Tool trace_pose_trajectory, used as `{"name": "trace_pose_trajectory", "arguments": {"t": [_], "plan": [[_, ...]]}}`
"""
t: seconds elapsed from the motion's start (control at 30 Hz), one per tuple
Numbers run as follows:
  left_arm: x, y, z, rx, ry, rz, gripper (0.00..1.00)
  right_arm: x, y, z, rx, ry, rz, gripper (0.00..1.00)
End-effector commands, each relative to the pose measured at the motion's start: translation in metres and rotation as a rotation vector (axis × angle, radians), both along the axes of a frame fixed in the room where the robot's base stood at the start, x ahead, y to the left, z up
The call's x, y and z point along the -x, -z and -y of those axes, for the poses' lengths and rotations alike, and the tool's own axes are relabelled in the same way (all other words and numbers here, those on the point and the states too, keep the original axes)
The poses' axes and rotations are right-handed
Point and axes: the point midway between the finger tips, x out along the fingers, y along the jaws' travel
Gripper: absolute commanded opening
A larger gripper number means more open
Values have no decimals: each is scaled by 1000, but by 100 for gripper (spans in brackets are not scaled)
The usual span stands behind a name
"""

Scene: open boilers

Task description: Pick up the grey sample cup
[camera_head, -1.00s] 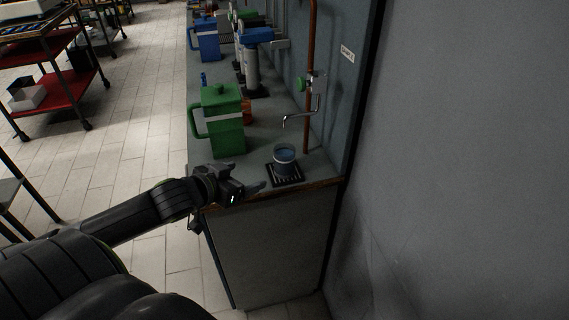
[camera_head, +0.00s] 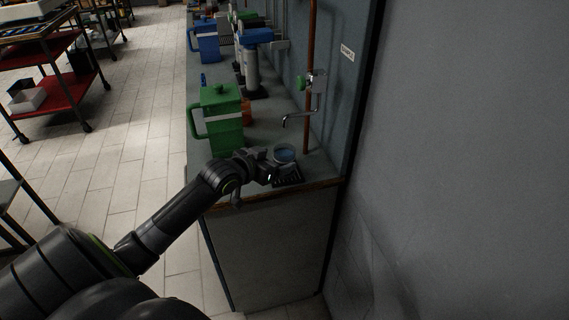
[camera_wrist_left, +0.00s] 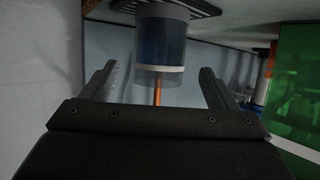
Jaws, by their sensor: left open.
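The grey sample cup (camera_head: 285,153) stands upright on a small black grate (camera_head: 291,180) below the tap, near the counter's front end. It looks grey with bluish contents. My left gripper (camera_head: 277,168) is open right beside it, on its near left side, and hides part of the cup and grate. In the left wrist view the scene is upside down: the cup (camera_wrist_left: 160,50) lies between the two open fingers (camera_wrist_left: 158,72), with gaps on both sides. The grate (camera_wrist_left: 205,8) is at the top edge. My right gripper is not in view.
A green jug (camera_head: 222,120) stands close behind the left gripper and shows in the wrist view (camera_wrist_left: 298,85). A tap spout (camera_head: 298,117) and copper pipe (camera_head: 309,70) are above the cup. The wall (camera_head: 345,90) is close on the right.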

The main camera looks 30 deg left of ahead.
Motion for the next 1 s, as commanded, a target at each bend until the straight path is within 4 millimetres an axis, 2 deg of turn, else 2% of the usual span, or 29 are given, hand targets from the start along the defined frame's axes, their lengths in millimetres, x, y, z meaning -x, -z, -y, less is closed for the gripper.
{"name": "trace_pose_trajectory", "arguments": {"t": [0.17,0.5,0.8,1.0], "plan": [[-10,5,1,4,-1,0,81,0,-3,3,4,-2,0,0],[-44,23,5,2,-1,0,81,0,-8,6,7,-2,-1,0],[-47,25,5,0,0,0,81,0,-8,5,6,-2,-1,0],[-47,25,5,0,0,0,56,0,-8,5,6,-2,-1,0]]}}
